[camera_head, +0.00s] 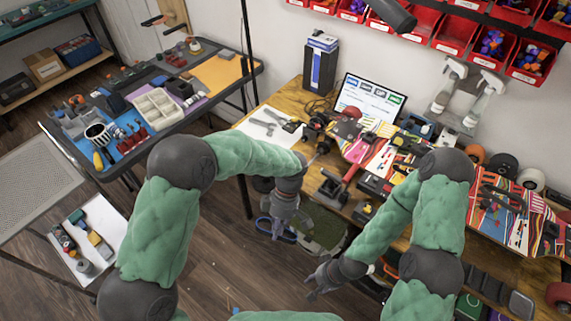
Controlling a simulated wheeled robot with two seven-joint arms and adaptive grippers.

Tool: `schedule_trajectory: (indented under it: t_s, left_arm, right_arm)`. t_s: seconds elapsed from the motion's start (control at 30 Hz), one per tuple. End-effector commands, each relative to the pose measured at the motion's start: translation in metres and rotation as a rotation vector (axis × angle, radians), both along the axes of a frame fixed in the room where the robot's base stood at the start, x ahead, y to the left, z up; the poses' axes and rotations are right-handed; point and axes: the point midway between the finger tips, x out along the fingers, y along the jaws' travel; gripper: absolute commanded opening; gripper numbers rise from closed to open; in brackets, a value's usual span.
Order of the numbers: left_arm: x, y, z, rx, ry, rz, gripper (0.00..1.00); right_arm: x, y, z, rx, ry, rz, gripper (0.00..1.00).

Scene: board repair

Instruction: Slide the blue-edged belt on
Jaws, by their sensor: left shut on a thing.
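My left gripper (277,232) hangs pointing down in front of the wooden bench, above the floor. It is shut on a thin dark loop with a blue edge, the blue-edged belt (291,237), which shows on both sides of the fingers. The fingers hide part of the belt. My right gripper (313,287) is lower and to the right, with its fingers apart and nothing seen between them. A colourful skateboard (364,152) lies on the bench with dark wheels at its left end, apart from the belt. Its drive parts are too small to make out.
The wooden bench (285,97) carries a screen (370,99), tools and a second patterned board (520,228). A tool-covered table (218,72) stands at the left. A green-grey stool or bag (325,228) sits below the bench behind my grippers. Floor between the tables is mostly clear.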

Motion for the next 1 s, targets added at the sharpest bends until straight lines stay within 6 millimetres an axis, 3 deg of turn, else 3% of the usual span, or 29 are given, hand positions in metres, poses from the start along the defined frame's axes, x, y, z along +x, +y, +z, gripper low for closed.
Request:
schedule_trajectory:
  t_s: [0.2,0.5,0.7,1.0]
  left_arm:
    - [0.013,-0.046,0.018,0.032,0.222,0.614,0.0]
    - [0.048,-0.083,0.044,-0.117,0.515,1.343,0.0]
    - [0.074,-0.094,0.054,-0.283,0.653,1.679,0.0]
    - [0.115,-0.095,0.062,-0.553,0.78,2.015,0.0]
  right_arm:
    - [0.0,0.0,0.002,0.0,0.0,0.0,0.4]
    - [0.0,0.0,0.005,0.0,0.0,0.0,0.4]
    - [0.0,0.0,0.006,0.0,0.0,0.0,0.4]
    - [0.0,0.0,0.007,0.0,0.0,0.0,0.4]
